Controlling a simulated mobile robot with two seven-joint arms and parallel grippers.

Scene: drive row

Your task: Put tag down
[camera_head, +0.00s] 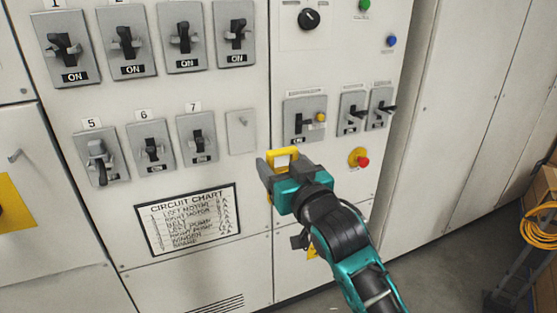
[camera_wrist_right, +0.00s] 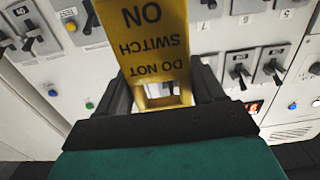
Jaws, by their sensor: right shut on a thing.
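The tag (camera_wrist_right: 153,35) is yellow and reads "DO NOT SWITCH ON", upside down in the right wrist view. A yellow frame-like part of it (camera_head: 283,153) shows between the fingers in the head view. My right gripper (camera_head: 278,164) is shut on the tag and holds it in front of the white cabinet, below the switch with the yellow knob (camera_head: 320,118). From these views I cannot tell whether the tag touches the panel. My left gripper is not in view.
The cabinet carries several numbered switches, such as switch 7 (camera_head: 198,139), and a circuit chart (camera_head: 189,219). A red button (camera_head: 362,161) is right of the gripper. A cart (camera_head: 521,262) with a coiled yellow cable (camera_head: 540,226) stands at far right. Grey floor (camera_head: 440,262) shows in front.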

